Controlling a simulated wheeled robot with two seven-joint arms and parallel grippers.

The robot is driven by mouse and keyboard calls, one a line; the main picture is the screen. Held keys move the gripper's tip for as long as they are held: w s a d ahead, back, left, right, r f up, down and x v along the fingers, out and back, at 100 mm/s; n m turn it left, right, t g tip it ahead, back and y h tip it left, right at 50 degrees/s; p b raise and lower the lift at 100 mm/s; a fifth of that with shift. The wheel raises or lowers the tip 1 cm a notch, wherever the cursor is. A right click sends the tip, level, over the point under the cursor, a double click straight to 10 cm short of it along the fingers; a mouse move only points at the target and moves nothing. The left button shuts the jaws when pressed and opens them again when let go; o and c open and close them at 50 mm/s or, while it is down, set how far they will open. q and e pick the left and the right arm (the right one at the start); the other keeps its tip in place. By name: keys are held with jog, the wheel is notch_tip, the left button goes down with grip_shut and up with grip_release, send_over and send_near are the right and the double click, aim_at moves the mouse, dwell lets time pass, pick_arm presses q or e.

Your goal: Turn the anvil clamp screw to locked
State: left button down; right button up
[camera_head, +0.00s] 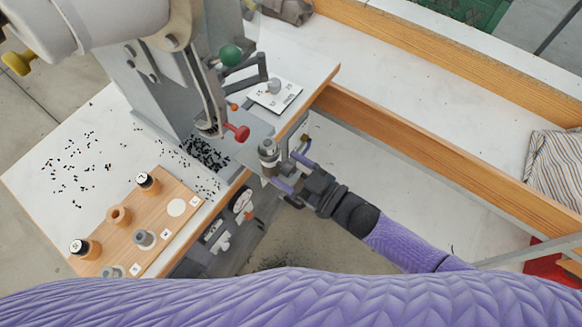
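The press's metal anvil (268,152) stands upright at the right edge of the press table, below the press head. My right gripper (289,170) comes in from the lower right and is at the anvil's side, its two purple fingers spread apart. The small space between the fingers is partly dark, and I cannot make out the clamp screw there or its lock position. I cannot tell whether the fingers touch the anvil's mount. My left gripper is not in view.
A wooden block (155,235) with several pots and dies lies at left. Black eyelets are scattered on the white table (50,165). A wooden-edged bench (430,145) stands at right.

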jog(key=v, duration=1)
jog(key=shift+p, duration=0.3)
